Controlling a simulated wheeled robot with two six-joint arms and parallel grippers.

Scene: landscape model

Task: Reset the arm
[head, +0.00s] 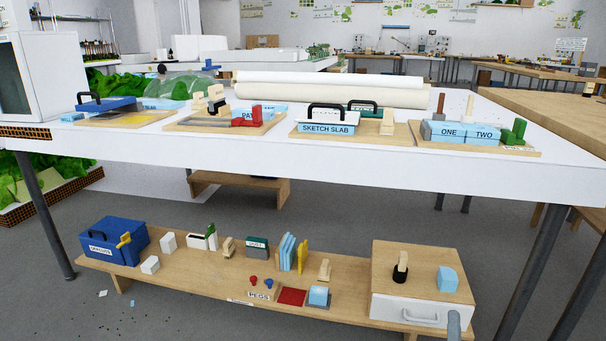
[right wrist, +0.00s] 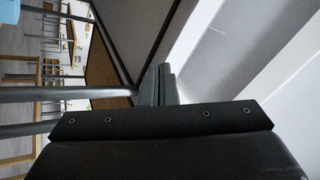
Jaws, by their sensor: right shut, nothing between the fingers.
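My right gripper (right wrist: 160,86) shows in the right wrist view. Its two dark fingers are together with nothing between them. It is turned sideways, with pale surfaces to its right and table legs to its left. In the head view only a small grey end (head: 453,325) shows at the bottom edge, in front of the drawer box; I cannot make out fingers there. My left gripper is not in view.
A white table (head: 350,150) bears several boards of blocks and tools. Below it, a low wooden bench (head: 200,290) holds a blue box (head: 113,240), small parts and a drawer box (head: 415,310). Grey table legs (head: 520,270) stand at right.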

